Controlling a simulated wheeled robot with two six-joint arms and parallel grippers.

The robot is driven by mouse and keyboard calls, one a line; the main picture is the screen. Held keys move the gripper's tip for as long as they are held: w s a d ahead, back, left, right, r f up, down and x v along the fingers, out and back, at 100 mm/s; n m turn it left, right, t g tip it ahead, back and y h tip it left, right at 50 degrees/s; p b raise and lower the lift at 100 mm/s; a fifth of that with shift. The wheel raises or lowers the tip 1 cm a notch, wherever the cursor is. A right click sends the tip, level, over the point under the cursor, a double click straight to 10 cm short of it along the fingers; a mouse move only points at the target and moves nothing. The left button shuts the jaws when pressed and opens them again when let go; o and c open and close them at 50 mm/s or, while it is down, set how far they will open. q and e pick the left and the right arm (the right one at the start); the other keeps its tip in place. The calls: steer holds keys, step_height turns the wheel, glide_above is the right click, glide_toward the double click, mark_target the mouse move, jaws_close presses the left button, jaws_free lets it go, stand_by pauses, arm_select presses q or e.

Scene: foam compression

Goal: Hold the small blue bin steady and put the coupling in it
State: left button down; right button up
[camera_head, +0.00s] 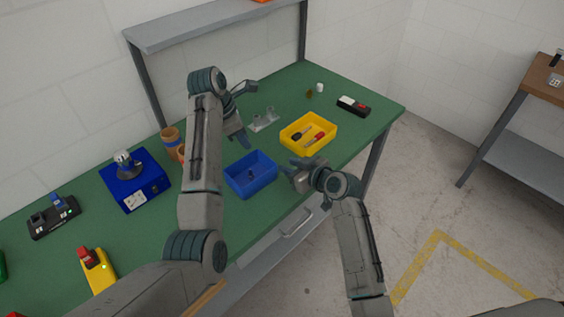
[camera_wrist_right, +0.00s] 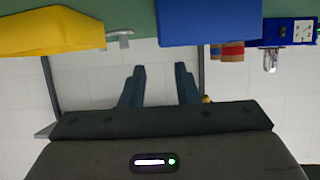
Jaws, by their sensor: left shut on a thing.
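The small blue bin (camera_head: 266,184) sits on the green bench near its front edge. A small dark piece (camera_head: 251,175) lies inside it; it may be the coupling, but it is too small to tell. My left gripper (camera_head: 243,139) points down at the bin's far wall and is shut on it, its tips partly hidden. My right gripper (camera_head: 291,167) is just right of the bin. In the right wrist view, the right gripper (camera_wrist_right: 160,82) is open with nothing between its fingers, and the blue bin (camera_wrist_right: 208,22) shows above them.
A yellow bin (camera_head: 326,137) with a few tools stands right of the blue one. A grey bracket (camera_head: 264,121) lies behind. Orange-brown cylinders (camera_head: 170,137) and a blue box (camera_head: 150,191) stand left. A black-and-white device (camera_head: 354,106) lies at the far right.

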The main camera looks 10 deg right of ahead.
mark_target(269, 158)
steer(key=x, duration=1.1)
steer(key=shift+w+a, duration=0.15)
steer(key=shift+w, duration=0.05)
jaws_close()
